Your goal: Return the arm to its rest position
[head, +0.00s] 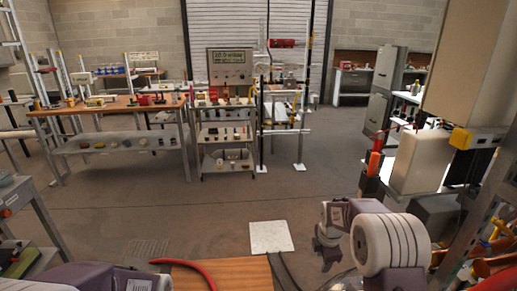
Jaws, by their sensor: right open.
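My right arm (390,245) comes in at the lower right, with a white ribbed joint and purple-grey links. My right gripper (327,258) hangs down at the arm's left end, over the floor. It is open, and I see nothing between its fingers. Part of my left arm (95,278) shows along the bottom left edge; its gripper is out of the frame.
A brown board (225,275) with a red curved hose (188,267) lies at the bottom centre, near a pale square plate (271,237). Cluttered shelves stand close on the right, with a beige box (420,160). A workbench (110,106) and cart stand farther back. The middle floor is clear.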

